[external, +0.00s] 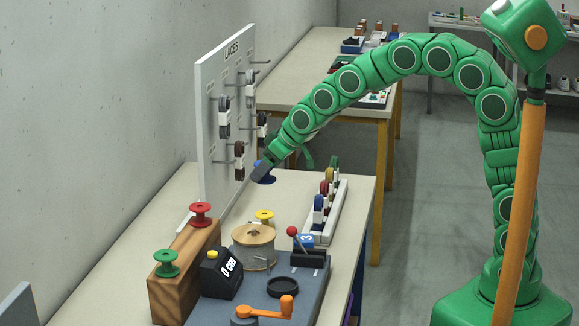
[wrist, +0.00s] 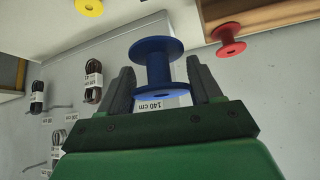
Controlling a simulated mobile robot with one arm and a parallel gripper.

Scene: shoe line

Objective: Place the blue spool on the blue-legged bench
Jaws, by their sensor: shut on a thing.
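My gripper (external: 261,168) is shut on the blue spool (external: 269,179) and holds it in front of the laces board, over the far part of the near bench. In the wrist view the blue spool (wrist: 157,66) sits between the two grey fingers of my gripper (wrist: 160,84), its flanges showing above and below. The near bench (external: 347,189) has a pale top, and a blue leg (external: 359,270) shows at its right side. From these views I cannot tell how high the spool is above the top.
The white laces board (external: 210,130) stands upright at the left with lace bundles on pegs. A wooden block (external: 183,275) bears a red spool (external: 201,214) and a green spool (external: 167,262). A yellow-legged bench (external: 300,67) is behind.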

